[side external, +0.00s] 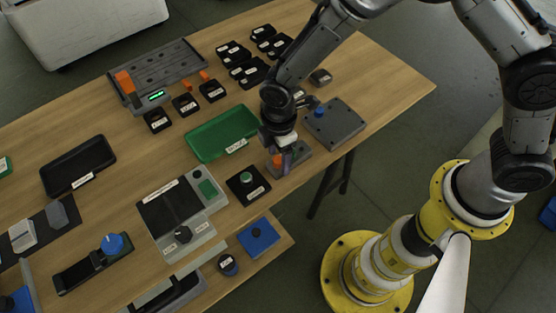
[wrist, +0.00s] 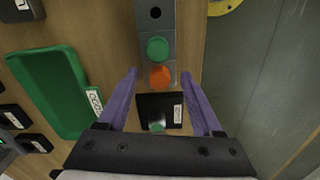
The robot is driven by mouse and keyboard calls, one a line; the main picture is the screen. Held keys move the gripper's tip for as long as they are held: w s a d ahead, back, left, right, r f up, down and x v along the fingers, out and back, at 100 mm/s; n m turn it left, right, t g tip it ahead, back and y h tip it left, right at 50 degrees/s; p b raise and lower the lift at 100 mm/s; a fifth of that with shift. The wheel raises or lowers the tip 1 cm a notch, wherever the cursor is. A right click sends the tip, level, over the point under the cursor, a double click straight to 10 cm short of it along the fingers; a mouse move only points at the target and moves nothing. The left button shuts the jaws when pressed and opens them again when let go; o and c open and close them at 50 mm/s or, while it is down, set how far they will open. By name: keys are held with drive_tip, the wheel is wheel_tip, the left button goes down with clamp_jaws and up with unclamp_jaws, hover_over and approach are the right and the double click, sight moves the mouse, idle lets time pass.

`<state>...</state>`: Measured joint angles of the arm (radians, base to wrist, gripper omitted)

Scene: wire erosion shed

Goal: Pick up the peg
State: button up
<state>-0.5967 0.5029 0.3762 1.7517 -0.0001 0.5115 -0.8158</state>
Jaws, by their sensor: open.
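An orange round peg (wrist: 160,77) and a green round peg (wrist: 157,48) stand in a grey block (wrist: 142,14) that also has an empty hole. The orange peg (side external: 277,161) shows low beside my gripper (side external: 283,155) in the side view, on the grey block (side external: 303,160). In the wrist view my gripper (wrist: 160,73) is open, with its purple fingers on either side of the orange peg and a gap on both sides. Another green-topped peg (wrist: 157,127) stands on a black labelled base (wrist: 150,104). I cannot tell which peg is named.
A green tray (side external: 205,151) lies left of my gripper. A grey plate (side external: 345,126) with a blue knob lies behind to the right. A device with a dark screen (side external: 172,209) and several black labelled blocks (side external: 212,90) crowd the table. The table's edge is close by.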

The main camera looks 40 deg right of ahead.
clamp_jaws()
drive_tip(key=shift+r, duration=0.15)
